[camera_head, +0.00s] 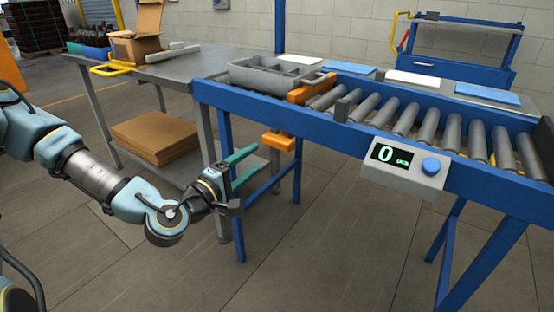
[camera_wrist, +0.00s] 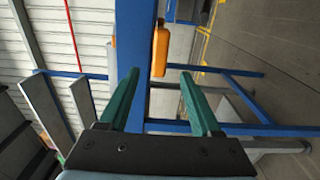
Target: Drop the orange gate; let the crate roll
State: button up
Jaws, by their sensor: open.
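The orange gate (camera_head: 312,88) stands across the start of the roller track, at the right end of the grey crate. An orange handle (camera_head: 278,141) hangs below the blue front rail; it also shows in the wrist view (camera_wrist: 160,50), ahead of and between my fingertips. The grey divided crate (camera_head: 250,76) sits on the conveyor's left end, behind the gate, and looks empty. My gripper (camera_head: 257,158) is open with teal fingers, low and to the left of the handle, apart from it. Nothing is between the fingers.
The blue conveyor frame (camera_head: 225,96) and its legs stand close to my gripper. A counter box (camera_head: 404,165) reading 0 with a blue button hangs on the front rail. A grey table (camera_head: 190,66) holds an open carton (camera_head: 137,45). Flat cardboard (camera_head: 155,135) lies on its lower shelf. The front floor is clear.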

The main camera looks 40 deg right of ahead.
aim_at(274, 145)
jog(key=x, duration=1)
jog(key=shift+d, duration=0.1)
grip_shut()
jog(key=shift+f, duration=0.1)
dwell(1.1)
